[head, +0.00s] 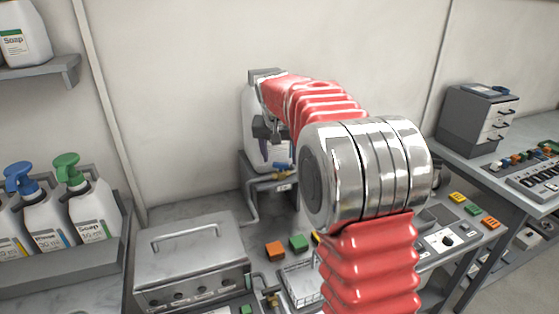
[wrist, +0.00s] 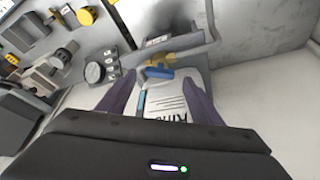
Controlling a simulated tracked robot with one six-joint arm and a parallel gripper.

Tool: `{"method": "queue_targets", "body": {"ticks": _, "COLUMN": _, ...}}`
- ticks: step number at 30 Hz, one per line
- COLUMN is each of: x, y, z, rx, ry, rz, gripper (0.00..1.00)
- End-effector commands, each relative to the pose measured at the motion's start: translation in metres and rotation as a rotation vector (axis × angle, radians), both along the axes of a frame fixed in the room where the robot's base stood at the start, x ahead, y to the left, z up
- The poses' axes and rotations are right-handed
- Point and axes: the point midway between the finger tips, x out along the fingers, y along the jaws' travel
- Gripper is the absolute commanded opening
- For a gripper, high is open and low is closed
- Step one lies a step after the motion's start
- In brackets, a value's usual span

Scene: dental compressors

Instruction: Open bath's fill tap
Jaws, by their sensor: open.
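A brass tap with a blue handle (head: 284,167) sits on a grey stand below a white bottle (head: 250,105). In the wrist view the blue handle (wrist: 159,73) shows between and just beyond the tips of my fingers. My gripper (wrist: 157,82) is open, with a purple finger on each side and nothing held. In the head view my gripper (head: 264,138) is in front of the bottle, just above and left of the tap, and partly hidden by my arm. The bottle's label (wrist: 170,100) shows between the fingers. I cannot tell whether the fingers touch the handle.
A grey lidded metal bath (head: 190,262) stands at the front left, with a pipe (head: 248,205) running down near it. A second brass tap (head: 270,298) is at its right side. Soap bottles (head: 90,215) stand on the left shelf. Coloured blocks (head: 275,251) and a wire basket (head: 300,282) lie on the bench.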

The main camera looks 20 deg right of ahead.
Motion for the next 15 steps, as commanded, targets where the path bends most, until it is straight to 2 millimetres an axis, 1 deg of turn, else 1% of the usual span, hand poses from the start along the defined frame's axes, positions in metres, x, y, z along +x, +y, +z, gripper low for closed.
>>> {"method": "queue_targets", "body": {"ticks": 1, "x": 0.002, "y": -0.002, "z": -0.007, "rx": 0.0, "ry": 0.001, "rz": 0.0, "gripper": 0.59}}
{"method": "queue_targets", "body": {"ticks": 6, "x": 0.007, "y": -0.004, "z": -0.02, "rx": 0.0, "ry": 0.0, "rz": 0.0, "gripper": 0.59}}
{"method": "queue_targets", "body": {"ticks": 15, "x": 0.008, "y": -0.005, "z": -0.022, "rx": 0.0, "ry": -0.001, "rz": 0.0, "gripper": 0.59}}
